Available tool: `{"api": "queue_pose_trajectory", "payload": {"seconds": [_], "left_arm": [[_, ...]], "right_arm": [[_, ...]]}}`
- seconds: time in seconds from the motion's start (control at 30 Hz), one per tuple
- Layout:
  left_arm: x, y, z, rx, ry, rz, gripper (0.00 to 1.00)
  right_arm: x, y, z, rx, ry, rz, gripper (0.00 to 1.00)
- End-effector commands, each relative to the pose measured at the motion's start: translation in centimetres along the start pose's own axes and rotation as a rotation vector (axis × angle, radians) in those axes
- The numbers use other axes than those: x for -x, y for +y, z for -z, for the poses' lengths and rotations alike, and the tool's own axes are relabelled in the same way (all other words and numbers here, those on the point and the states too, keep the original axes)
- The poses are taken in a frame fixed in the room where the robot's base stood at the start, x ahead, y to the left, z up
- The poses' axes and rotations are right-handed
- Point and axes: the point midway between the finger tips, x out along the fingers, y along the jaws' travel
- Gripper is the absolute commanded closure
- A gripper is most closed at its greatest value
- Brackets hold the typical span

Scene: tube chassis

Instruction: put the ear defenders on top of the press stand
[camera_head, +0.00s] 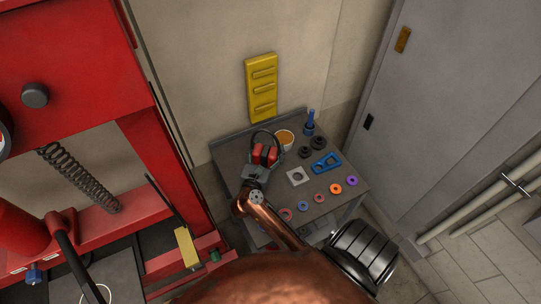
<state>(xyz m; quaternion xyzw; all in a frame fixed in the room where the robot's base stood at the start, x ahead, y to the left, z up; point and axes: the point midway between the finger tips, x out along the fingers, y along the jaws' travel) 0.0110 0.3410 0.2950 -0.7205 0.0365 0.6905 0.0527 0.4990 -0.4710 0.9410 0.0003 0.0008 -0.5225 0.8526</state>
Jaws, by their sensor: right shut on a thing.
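The ear defenders (266,152), with red cups and a dark headband, are at the left part of a small grey table. My right gripper (262,168) is at them and shut on them. Its fingers are small and partly hidden, and I cannot tell whether the ear defenders touch the table. The press stand (75,90) is the big red frame on the left, with a coil spring hanging inside it. Its top is outside the picture. My left gripper is not in view.
The grey table (333,174) also holds an orange-topped cup (284,137), a blue bracket (326,162), a blue tool (309,122), dark pucks and several coloured rings. A yellow rack (262,88) is on the wall behind. A grey door (440,100) is at right.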

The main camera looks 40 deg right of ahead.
Motion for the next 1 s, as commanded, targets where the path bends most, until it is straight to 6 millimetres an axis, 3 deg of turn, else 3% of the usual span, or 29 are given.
{"api": "queue_pose_trajectory", "payload": {"seconds": [0.13,0.33,0.57,0.8,0.83,1.0], "left_arm": [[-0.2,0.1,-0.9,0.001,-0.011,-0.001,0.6],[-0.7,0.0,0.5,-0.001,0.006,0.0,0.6],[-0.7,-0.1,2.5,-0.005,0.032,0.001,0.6],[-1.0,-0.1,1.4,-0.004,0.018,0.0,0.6],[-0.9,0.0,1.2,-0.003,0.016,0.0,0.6],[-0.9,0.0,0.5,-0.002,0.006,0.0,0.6]], "right_arm": [[0.0,0.0,1.3,0.002,-0.003,-0.001,0.69],[-0.1,-0.1,4.0,0.002,-0.002,0.001,0.69],[-0.1,-0.2,4.3,-0.002,-0.003,0.002,0.69],[-0.1,-0.2,4.8,-0.001,-0.002,0.003,0.69],[-0.1,-0.2,4.8,0.0,-0.001,0.003,0.3],[-0.1,-0.2,4.7,0.0,-0.001,0.003,0.19]]}}
